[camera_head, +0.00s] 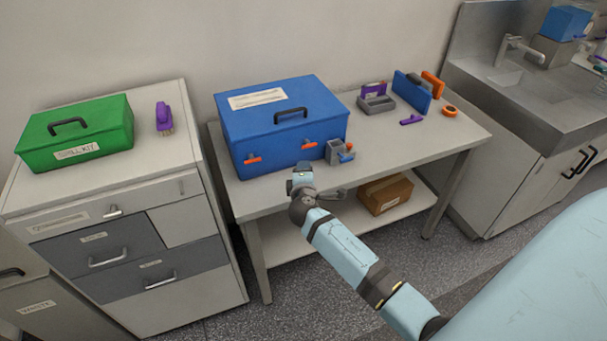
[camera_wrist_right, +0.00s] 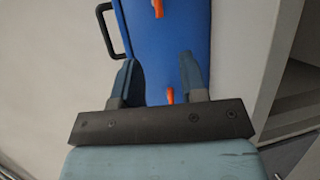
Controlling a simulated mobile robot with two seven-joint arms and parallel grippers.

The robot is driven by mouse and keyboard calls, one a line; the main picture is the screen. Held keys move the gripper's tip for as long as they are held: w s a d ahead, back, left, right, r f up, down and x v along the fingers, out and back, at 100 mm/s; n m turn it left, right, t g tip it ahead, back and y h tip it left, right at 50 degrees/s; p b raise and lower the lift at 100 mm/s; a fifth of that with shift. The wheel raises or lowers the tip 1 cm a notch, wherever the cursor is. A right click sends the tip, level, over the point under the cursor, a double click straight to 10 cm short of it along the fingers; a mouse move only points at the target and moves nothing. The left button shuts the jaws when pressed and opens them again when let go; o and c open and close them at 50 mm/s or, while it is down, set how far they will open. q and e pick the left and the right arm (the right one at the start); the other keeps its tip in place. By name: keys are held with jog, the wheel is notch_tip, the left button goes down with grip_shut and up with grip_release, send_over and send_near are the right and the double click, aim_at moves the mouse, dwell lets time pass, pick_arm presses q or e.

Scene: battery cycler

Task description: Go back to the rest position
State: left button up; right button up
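My right gripper (camera_head: 301,172) is at the end of the pale blue arm that comes in from the lower right. It is in front of the table's front edge, near the blue case (camera_head: 285,120). In the right wrist view its two dark fingers stand apart with nothing between them (camera_wrist_right: 157,78). The blue case (camera_wrist_right: 165,40) with its orange latches fills the view beyond the fingers; I see no contact with it. My left gripper is not in view.
The table (camera_head: 400,150) also bears a small grey holder (camera_head: 334,154), a grey tray (camera_head: 377,105), a purple piece (camera_head: 411,120) and an orange tape roll (camera_head: 449,111). A cardboard box (camera_head: 386,194) sits on its lower shelf. A green case (camera_head: 76,133) stands on the drawer cabinet, left.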

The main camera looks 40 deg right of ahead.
jog(key=shift+d+f, duration=0.1)
dwell(0.4)
jog(key=s+a+f+m+g+y+p, duration=0.1)
jog(key=s+a+f+m+y+p, duration=0.15)
jog(key=s+a, duration=0.35)
jog(key=s+a+f+m+y+p, duration=0.1)
jog(key=s+a+f+y, duration=0.3)
jog(key=s, duration=0.4)
jog(key=s+a+r+m+y+p, duration=0.1)
jog(key=s+a+m+y, duration=0.1)
jog(key=s+a, duration=0.3)
jog(key=s+a+r+m+g+y+p, duration=0.1)
jog(key=s+a+m+y, duration=0.2)
jog(key=s, duration=0.8)
jog(key=shift+a+y, duration=0.45)
jog(key=shift+a, duration=0.45)
jog(key=shift+m, duration=0.25)
